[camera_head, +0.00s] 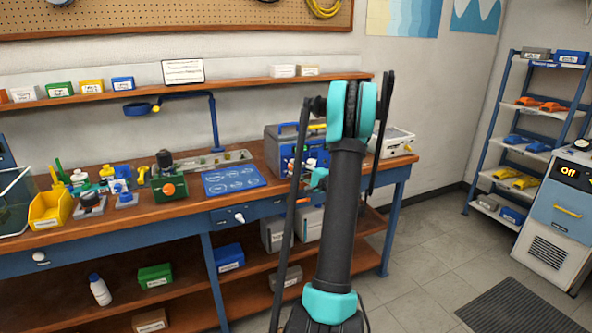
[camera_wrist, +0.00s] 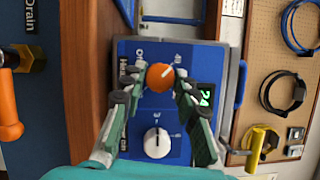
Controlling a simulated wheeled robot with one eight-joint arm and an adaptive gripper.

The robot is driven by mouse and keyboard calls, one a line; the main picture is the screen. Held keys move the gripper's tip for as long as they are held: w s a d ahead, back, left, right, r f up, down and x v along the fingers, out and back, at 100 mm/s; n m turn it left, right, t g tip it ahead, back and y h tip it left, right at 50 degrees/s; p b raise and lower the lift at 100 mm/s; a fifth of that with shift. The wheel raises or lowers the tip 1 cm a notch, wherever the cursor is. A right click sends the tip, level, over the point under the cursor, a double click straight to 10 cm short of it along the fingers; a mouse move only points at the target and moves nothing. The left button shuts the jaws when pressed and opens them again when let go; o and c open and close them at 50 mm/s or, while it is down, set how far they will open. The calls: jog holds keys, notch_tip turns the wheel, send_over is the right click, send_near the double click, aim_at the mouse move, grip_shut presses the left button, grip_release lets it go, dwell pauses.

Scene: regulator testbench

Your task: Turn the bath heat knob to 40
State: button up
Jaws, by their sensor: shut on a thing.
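In the wrist view an orange knob (camera_wrist: 160,77) with a white pointer line sits on a blue panel (camera_wrist: 183,150). The pointer slants to the upper right, toward a small mark too blurred to read surely. My gripper (camera_wrist: 159,84) is shut on the orange knob, one finger on each side. A white knob (camera_wrist: 156,142) is below it on the panel. A small dark display (camera_wrist: 205,96) with green digits, perhaps 24, is partly covered by the right finger. In the head view the grey-blue bath unit (camera_head: 275,143) stands on the bench, and my arm hides much of it.
The wooden bench (camera_head: 130,213) also holds a blue mat (camera_head: 232,180), a green block with an orange knob (camera_head: 169,190) and a yellow bin (camera_head: 47,208). A white box (camera_head: 398,143) is right of my arm.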

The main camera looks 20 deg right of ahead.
dwell(0.4)
jog(key=shift+m, duration=0.3)
jog(key=o, duration=1.2)
jog(key=shift+c, duration=0.2)
jog(key=v, duration=1.2)
jog(key=shift+f, duration=0.15)
